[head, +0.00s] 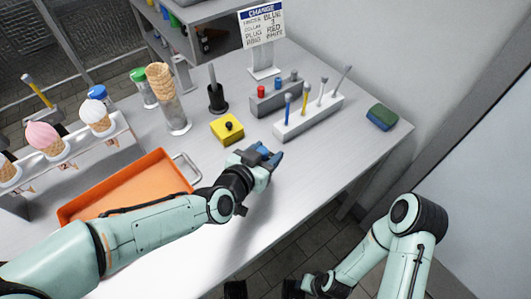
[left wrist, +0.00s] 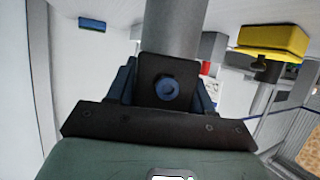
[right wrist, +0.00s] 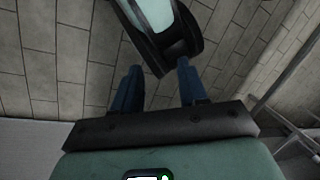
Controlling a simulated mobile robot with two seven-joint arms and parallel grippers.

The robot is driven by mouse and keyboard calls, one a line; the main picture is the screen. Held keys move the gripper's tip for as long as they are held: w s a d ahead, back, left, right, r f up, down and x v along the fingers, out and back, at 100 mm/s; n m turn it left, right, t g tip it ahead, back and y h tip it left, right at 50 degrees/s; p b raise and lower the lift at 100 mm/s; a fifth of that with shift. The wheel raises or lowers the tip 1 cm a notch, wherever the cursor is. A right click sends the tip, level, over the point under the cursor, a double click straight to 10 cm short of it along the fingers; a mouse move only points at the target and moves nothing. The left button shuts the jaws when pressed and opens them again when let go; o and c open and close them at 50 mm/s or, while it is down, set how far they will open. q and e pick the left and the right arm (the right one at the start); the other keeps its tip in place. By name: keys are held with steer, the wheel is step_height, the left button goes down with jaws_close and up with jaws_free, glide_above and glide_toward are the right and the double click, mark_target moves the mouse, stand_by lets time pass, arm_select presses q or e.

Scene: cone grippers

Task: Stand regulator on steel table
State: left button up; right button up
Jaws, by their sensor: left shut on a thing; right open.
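My left gripper (head: 264,156) is over the front part of the steel table (head: 300,170), just in front of the yellow block. It is shut on the regulator, a dark boxy body with a blue round knob (left wrist: 167,88) that sits between the blue fingers in the left wrist view. A wide grey cylinder (left wrist: 175,28) shows beyond that body; I cannot tell whether it is part of it. In the head view the gripper mostly hides the regulator, and contact with the table cannot be told. My right gripper (right wrist: 158,88) is open and empty, low over the floor.
The yellow block (head: 227,129) with a black knob is close behind my left gripper. Behind it are a grey block (head: 273,97), a rack of tools (head: 308,118) and a sign (head: 262,27). An orange tray (head: 125,190) lies left. The table's front right is bare.

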arm_select(q)
steer(key=o, duration=1.3)
steer(key=shift+f, duration=0.1)
arm_select(e)
steer(key=shift+w+f, duration=0.1)
arm_select(q)
steer(key=shift+s+a+r, duration=0.15)
steer(key=shift+s+r, duration=0.05)
steer(key=shift+r, duration=0.1)
steer(key=p+v, duration=0.1)
steer(key=v, duration=1)
steer(key=shift+s+p, duration=0.2)
steer(key=shift+p, duration=0.1)
arm_select(e)
steer(key=s+r, duration=0.1)
steer(key=s+a+r, duration=0.1)
steer(key=shift+s+r+g, duration=0.1)
steer(key=shift+s+g, duration=0.2)
steer(key=shift+g, duration=0.1)
arm_select(q)
steer(key=shift+a, duration=0.1)
arm_select(e)
steer(key=shift+s, duration=0.1)
